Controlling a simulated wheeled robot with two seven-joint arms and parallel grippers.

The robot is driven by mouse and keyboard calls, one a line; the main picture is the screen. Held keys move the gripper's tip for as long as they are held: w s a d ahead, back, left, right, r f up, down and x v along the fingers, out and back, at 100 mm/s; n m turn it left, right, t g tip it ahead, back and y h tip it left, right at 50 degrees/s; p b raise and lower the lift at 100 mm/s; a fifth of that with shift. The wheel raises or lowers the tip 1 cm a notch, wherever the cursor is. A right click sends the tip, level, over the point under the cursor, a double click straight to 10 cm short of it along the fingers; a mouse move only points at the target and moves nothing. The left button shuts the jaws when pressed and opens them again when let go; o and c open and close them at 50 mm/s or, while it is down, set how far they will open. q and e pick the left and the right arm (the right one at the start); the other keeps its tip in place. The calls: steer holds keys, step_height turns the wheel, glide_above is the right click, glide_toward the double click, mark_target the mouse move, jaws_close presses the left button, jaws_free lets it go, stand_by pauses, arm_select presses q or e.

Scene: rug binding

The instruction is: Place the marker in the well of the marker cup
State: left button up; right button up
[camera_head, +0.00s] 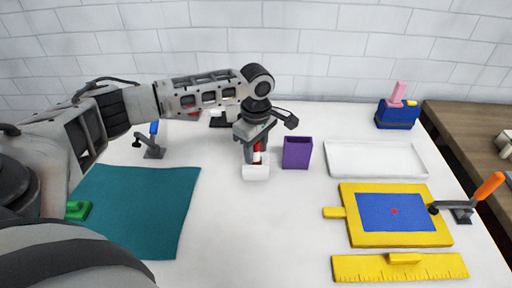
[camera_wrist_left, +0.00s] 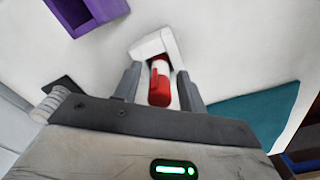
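The marker (camera_head: 257,147), with a red upper part and a white section below, stands about upright at a small white cup (camera_head: 256,173). Its lower end appears to be in the cup, but the well itself is hidden. In the left wrist view the red marker (camera_wrist_left: 159,88) lies between the two fingers, and the white cup (camera_wrist_left: 153,44) is beyond it. My left gripper (camera_head: 256,150) is over the cup with its fingers on both sides of the marker. In the left wrist view the left gripper (camera_wrist_left: 160,88) shows gaps between fingers and marker. My right gripper is not in view.
A purple open box (camera_head: 297,153) stands close right of the cup. A white tray (camera_head: 375,159), a yellow frame with a blue panel (camera_head: 392,213) and a yellow ruler (camera_head: 400,268) are at right. A teal mat (camera_head: 140,207) and a clamp (camera_head: 152,148) are at left.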

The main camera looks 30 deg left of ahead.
arm_select(q)
step_height(320, 180, up, 12)
steer(key=shift+r+b, duration=0.15)
steer(key=shift+b, duration=0.2)
stand_by(0.6)
